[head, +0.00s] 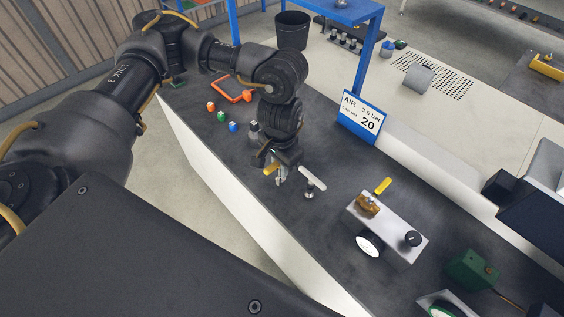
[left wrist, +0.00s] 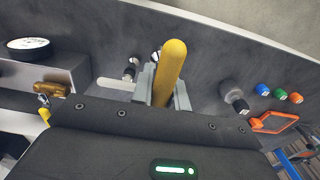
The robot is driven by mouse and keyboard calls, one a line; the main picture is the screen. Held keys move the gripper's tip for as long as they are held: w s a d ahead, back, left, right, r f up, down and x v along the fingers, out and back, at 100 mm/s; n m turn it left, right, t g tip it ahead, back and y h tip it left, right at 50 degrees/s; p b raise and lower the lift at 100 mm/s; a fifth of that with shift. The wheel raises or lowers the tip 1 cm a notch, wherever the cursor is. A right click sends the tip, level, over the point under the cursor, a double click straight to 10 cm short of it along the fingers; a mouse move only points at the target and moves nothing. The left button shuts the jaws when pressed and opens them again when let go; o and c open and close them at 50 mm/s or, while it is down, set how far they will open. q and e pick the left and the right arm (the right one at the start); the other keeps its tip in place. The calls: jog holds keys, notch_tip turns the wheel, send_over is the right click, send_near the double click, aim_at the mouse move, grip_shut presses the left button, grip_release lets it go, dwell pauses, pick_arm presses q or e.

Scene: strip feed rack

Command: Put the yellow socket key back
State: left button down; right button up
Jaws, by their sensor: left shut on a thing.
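The yellow socket key shows as a rounded yellow bar (left wrist: 172,68) between the two grey fingers of my left gripper (left wrist: 165,88) in the left wrist view. In the head view, my left gripper (head: 279,176) is above the dark bench, shut on the yellow key (head: 271,168), mostly hidden by the fingers. The key's lower end cannot be made out. Just right of the gripper is a pale bar-handled key (head: 313,178) above a small metal post; it also shows in the left wrist view (left wrist: 117,83). My right gripper is not in view.
A grey box (head: 395,234) with gauge, brass valve and black knob stands to the right. A flat yellow piece (head: 383,185) lies behind it. Coloured caps (head: 221,116), a dark cylinder (head: 254,131) and an orange frame (head: 233,90) are at the left. An air sign (head: 361,117) stands behind.

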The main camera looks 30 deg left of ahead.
pick_arm(q)
jog(key=shift+w+a+f+b, duration=0.2)
jog(key=shift+w+a+f, duration=0.6)
jog(key=shift+w+f, duration=1)
jog(key=shift+w+a+f+b, duration=0.15)
jog(key=shift+w+a+f, duration=0.7)
jog(key=shift+w+f, duration=0.95)
jog(key=shift+w+a+f+b, duration=0.2)
jog(key=shift+w+a+f, duration=0.6)
jog(key=shift+w+f, duration=1)
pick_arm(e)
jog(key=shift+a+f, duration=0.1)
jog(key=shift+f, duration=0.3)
pick_arm(q)
jog(key=shift+s+f, duration=0.45)
jog(key=shift+s, duration=0.1)
jog(key=c, duration=1.4)
grip_release()
jog(key=shift+f, duration=0.15)
jog(key=shift+o, duration=0.2)
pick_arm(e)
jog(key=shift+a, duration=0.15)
